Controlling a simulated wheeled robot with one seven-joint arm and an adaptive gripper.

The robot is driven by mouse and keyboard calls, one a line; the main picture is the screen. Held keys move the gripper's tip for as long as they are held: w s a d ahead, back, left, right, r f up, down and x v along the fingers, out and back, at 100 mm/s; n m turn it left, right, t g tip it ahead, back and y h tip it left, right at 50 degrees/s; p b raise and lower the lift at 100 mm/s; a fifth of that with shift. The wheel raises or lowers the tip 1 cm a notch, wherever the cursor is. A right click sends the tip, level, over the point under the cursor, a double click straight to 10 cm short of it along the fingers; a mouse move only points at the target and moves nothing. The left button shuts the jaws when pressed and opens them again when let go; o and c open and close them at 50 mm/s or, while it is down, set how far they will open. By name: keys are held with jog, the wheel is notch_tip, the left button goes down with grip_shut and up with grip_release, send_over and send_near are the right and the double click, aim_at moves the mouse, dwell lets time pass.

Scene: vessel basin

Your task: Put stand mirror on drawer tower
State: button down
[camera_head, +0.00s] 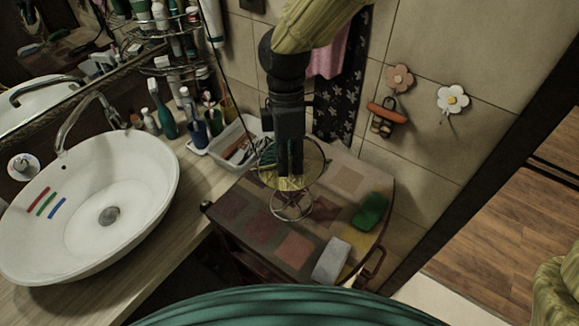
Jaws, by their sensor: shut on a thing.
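My gripper (290,170) points down and is shut on the stand mirror (313,168), at its round upper part. The mirror has a round disc and a thin wire ring base below it, and it looks roughly upright. The fingers cover part of the disc. The drawer tower (294,250) is dark wood with a top of coloured square patches. The mirror's ring base shows over the back middle of this top. I cannot tell whether the base touches it.
A green item (370,211) and a grey-white block (331,260) lie on the tower's right side. A white tray (223,136) of small things stands behind left. The white basin (88,205) is at left. Tiled wall with flower hooks (452,99) stands behind. The tower top's front left is clear.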

aim_at(290, 172)
jog(key=shift+w+f+p, duration=0.1)
jog(key=shift+f+p, duration=0.6)
jog(key=shift+f, duration=1.2)
jog(key=c, duration=1.5)
grip_release()
jog(key=shift+c, duration=0.2)
jog(key=b+v, duration=0.3)
jog(key=v, duration=0.9)
